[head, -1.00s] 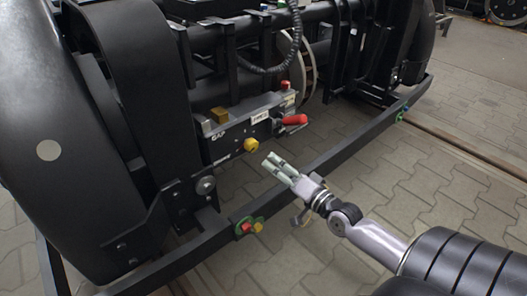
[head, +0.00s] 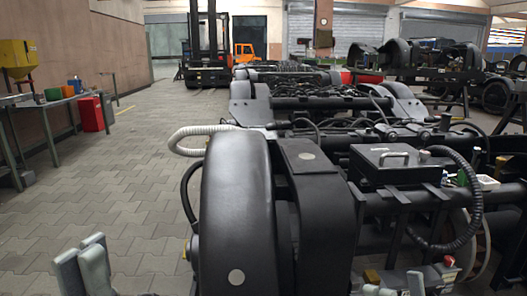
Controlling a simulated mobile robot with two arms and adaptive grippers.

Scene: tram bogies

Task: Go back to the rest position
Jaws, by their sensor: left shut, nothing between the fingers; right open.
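My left gripper (head: 83,266) shows at the lower left edge of the head view. It is shut with nothing in it, above the paved floor and left of the nearest bogie (head: 235,205). My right gripper (head: 393,287) shows only by its fingertips at the bottom edge, in front of the bogie's lower parts. It is open and empty. The rest of both arms is out of view. The bogie is black, with a large rounded wheel cover and a dark box with a handle (head: 395,160) on top.
Paved floor (head: 120,190) lies free on the left. A workbench (head: 40,105) with a yellow bin and a red container (head: 91,114) stands along the left wall. More bogies (head: 305,95) fill the middle and right.

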